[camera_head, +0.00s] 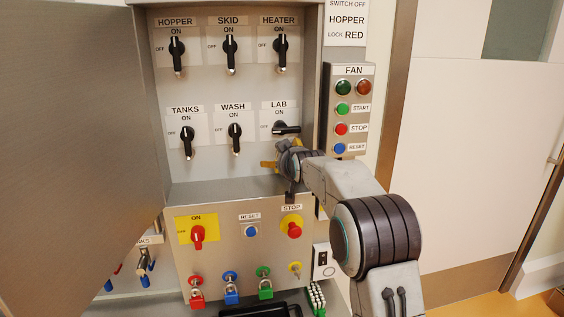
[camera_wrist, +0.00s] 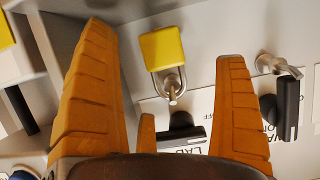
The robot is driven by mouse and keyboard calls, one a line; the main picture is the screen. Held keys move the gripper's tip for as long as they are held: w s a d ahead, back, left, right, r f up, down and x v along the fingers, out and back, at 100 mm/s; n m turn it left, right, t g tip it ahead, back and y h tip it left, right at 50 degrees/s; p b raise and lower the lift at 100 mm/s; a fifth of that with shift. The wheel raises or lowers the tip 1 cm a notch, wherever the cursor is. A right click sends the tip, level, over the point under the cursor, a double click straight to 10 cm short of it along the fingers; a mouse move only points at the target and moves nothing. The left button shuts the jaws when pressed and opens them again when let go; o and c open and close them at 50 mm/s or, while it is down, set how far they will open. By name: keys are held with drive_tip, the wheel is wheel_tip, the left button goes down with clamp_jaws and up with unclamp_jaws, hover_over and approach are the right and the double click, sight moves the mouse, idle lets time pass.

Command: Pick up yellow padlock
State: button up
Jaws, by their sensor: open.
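The yellow padlock (camera_wrist: 163,48) hangs by its metal shackle on a small metal peg (camera_wrist: 173,93) in the wrist view. Its body is toward the top of the picture. My gripper (camera_wrist: 163,43) is open, with one orange finger on each side of the padlock and visible gaps to both. It does not hold the padlock. In the head view my gripper (camera_head: 270,164) is by the panel just below the LAB switch (camera_head: 285,129). I cannot make out the padlock there; my gripper and wrist cover that spot.
Black switch handles stand out close to my fingers, one low between them (camera_wrist: 180,132) and one at the right (camera_wrist: 288,108). A FAN button box (camera_head: 348,110) is right of the cabinet. Red (camera_head: 196,298), blue (camera_head: 232,294) and green (camera_head: 265,290) padlocks hang below.

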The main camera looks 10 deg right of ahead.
drive_tip(key=shift+p+x, duration=1.15)
drive_tip(key=shift+x, duration=0.8)
drive_tip(key=shift+d+r, duration=0.1)
drive_tip(key=shift+r, duration=0.05)
drive_tip(key=c, duration=1.4)
drive_tip(key=shift+r, duration=0.45)
drive_tip(key=shift+r, duration=0.35)
drive_tip(key=shift+d+f, duration=0.1)
